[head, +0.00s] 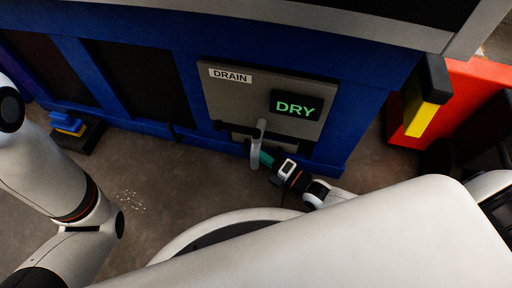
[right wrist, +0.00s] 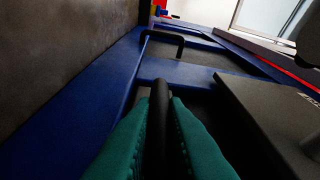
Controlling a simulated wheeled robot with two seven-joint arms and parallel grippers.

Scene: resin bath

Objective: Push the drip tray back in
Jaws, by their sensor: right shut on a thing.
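The blue machine has a grey drain panel (head: 225,98) labelled DRAIN, with a display (head: 297,106) that reads DRY in green. A pale spout (head: 255,152) hangs at the panel's lower edge, in front of a dark opening. My right gripper (head: 267,159) is low beside the spout, its teal fingers partly hidden. In the right wrist view the fingers (right wrist: 158,140) are shut around a black bar (right wrist: 158,108), which looks like the drip tray's handle. The tray body is mostly hidden, and how far out it stands I cannot tell. My left arm shows, but its gripper does not.
A stack of blue and yellow pieces on a black base (head: 72,130) stands at the machine's left. A red unit (head: 465,95) stands at the right. Another black handle (right wrist: 163,38) lies farther along the blue frame. The floor (head: 180,175) before the machine is mostly clear, with pale specks.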

